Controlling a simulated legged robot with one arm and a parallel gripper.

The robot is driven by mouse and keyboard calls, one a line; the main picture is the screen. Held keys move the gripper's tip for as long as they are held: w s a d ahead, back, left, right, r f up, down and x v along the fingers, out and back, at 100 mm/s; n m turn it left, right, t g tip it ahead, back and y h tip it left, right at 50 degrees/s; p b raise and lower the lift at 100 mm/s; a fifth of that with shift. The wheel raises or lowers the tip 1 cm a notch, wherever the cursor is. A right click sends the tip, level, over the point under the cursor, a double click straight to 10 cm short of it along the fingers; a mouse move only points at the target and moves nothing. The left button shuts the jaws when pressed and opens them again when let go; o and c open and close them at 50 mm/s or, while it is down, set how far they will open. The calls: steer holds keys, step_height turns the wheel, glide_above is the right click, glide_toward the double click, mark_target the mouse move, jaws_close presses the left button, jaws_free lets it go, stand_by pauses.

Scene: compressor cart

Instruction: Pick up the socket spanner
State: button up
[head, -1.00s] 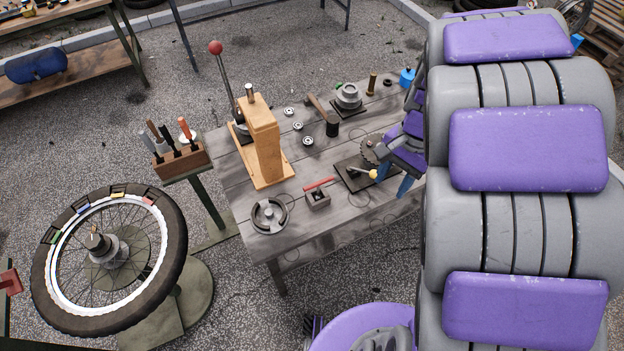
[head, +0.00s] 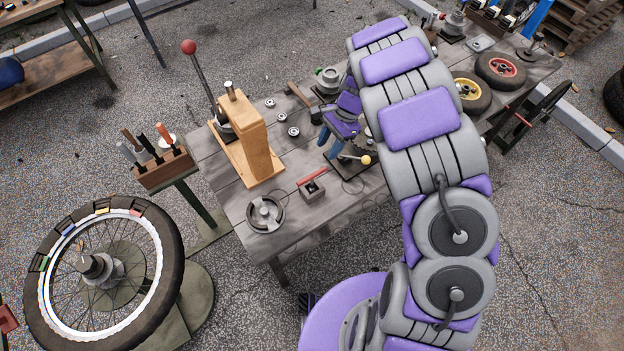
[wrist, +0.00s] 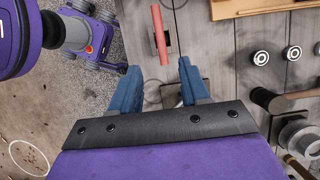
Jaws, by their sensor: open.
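A red-handled tool (head: 312,177) lies on the grey wooden bench, by a small grey block with a dark opening. It may be the socket spanner; I cannot tell for sure. In the wrist view the red bar (wrist: 159,35) shows beyond the fingertips, roughly centred between them. My gripper (head: 327,146) is above the bench, right of and behind the red handle in the head view. Its two blue fingers are apart and empty, as the wrist view of my gripper (wrist: 158,64) shows. They look clear of the red bar.
A wooden press stand (head: 256,150) with a red-knobbed lever stands left of the tool. A round grey part (head: 265,213) lies in front. A yellow knob (head: 365,160) is close right. Small rings (head: 281,117) and a hammer (head: 299,96) lie behind.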

mark_target(315, 174)
steer(key=x, duration=0.3)
steer(key=b+x, duration=0.1)
steer(key=x, duration=0.3)
steer(key=a+x, duration=0.1)
steer(key=x, duration=0.2)
steer(key=shift+a+f, duration=0.1)
steer(key=shift+f, duration=0.05)
steer(key=shift+s+d+f+b, duration=0.1)
steer(key=shift+d+f+b, duration=0.15)
steer(key=shift+f, duration=0.2)
steer(key=shift+s+d+f+b, duration=0.15)
steer(key=shift+f+b, duration=0.1)
steer(key=shift+f, duration=0.25)
steer(key=x, duration=0.3)
steer(key=shift+a+r, duration=0.1)
steer(key=shift+a, duration=0.65)
steer(key=shift+d, duration=0.65)
steer(key=c, duration=0.6)
steer(key=shift+a, duration=0.1)
jaws_close()
steer(key=shift+a, duration=0.3)
steer(key=shift+d, duration=0.1)
